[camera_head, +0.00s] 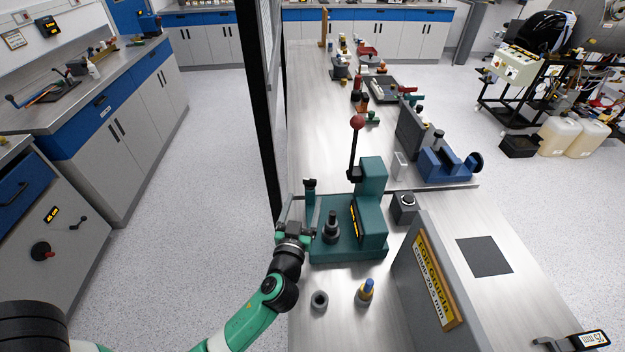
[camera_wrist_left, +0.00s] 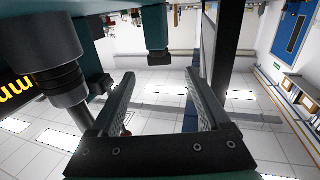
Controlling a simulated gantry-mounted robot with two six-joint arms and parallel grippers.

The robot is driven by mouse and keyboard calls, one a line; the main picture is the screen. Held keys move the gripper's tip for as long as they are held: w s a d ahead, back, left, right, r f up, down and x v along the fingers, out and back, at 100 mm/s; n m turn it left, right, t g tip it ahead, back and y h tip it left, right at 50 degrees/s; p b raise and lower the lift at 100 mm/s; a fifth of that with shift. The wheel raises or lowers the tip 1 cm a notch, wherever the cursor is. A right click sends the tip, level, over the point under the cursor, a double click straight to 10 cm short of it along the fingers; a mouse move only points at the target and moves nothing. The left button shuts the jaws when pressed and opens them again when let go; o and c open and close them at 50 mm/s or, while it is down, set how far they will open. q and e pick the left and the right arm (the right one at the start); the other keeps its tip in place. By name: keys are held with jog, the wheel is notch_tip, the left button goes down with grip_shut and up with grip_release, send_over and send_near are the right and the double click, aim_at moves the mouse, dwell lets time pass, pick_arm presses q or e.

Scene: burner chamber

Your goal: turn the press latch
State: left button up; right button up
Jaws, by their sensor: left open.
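A teal press (camera_head: 371,205) with a red-knobbed lever (camera_head: 356,135) stands on the steel bench. A dark cylindrical ram part (camera_head: 331,228) rises from its base and shows large at the left of the left wrist view (camera_wrist_left: 58,60). A small teal post with a dark block (camera_head: 310,187) at the press's left rear corner appears to be the latch. In the left wrist view a latch-like teal piece (camera_wrist_left: 156,35) hangs just beyond the fingertips, between their lines. My left gripper (camera_head: 299,207) is open and empty at the press's left edge, apparently apart from that piece. My right gripper is not visible.
A grey upright plate with a yellow label (camera_head: 434,278) is to the right. A black frame post (camera_head: 262,110) rises at the bench's left edge. A blue vise (camera_head: 445,163) sits behind.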

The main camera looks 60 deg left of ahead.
aim_at(310, 179)
pick_arm(q)
jog(key=x, duration=1.1)
jog(key=shift+w+a+r, duration=0.1)
jog(key=shift+w+a, duration=0.05)
jog(key=shift+w, duration=0.05)
grip_shut()
